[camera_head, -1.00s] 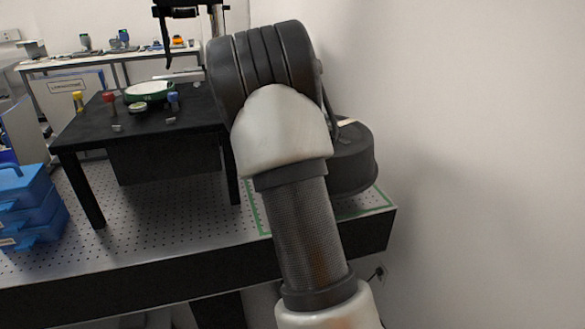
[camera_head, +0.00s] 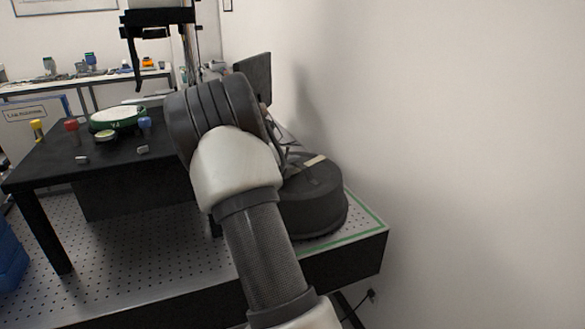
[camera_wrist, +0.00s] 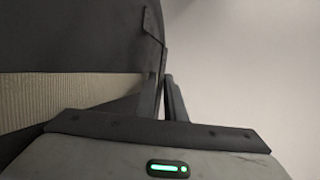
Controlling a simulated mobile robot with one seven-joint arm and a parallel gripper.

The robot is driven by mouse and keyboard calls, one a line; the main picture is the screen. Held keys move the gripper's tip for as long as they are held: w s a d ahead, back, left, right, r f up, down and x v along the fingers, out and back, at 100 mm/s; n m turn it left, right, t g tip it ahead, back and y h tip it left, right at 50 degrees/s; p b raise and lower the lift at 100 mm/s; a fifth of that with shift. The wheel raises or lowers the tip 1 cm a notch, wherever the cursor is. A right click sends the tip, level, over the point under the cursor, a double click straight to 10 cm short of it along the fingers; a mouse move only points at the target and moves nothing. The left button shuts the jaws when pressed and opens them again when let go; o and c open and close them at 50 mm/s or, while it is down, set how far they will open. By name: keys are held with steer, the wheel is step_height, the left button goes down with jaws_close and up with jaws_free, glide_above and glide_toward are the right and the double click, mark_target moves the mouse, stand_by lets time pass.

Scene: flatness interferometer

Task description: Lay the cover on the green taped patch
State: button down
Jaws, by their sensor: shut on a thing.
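The cover (camera_head: 318,204) is a dark round drum with a pale strap across its top, behind my arm in the head view. It is over the green taped patch (camera_head: 371,211), whose right and front tape lines show. The cover's lower edge looks at or just above the tabletop; I cannot tell if it touches. In the wrist view the cover (camera_wrist: 70,35) fills the left, with the ribbed strap (camera_wrist: 65,98) below. My gripper (camera_wrist: 163,88) is shut on the cover's edge. In the head view my arm hides the cover's left side and most of the gripper.
The perforated table (camera_head: 130,235) ends at a right corner near the white wall (camera_head: 480,150). A black raised stand (camera_head: 60,165) with a green-rimmed disc (camera_head: 117,117) and coloured knobs is left of my arm. A blue case (camera_head: 10,258) sits at the far left.

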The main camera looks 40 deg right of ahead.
steer(key=shift+f, duration=0.3)
steer(key=shift+f, duration=0.15)
steer(key=c, duration=1.8)
jaws_free()
steer(key=shift+f, duration=0.1)
steer(key=shift+c, duration=0.2)
steer(key=shift+a, duration=0.15)
steer(key=v, duration=1.2)
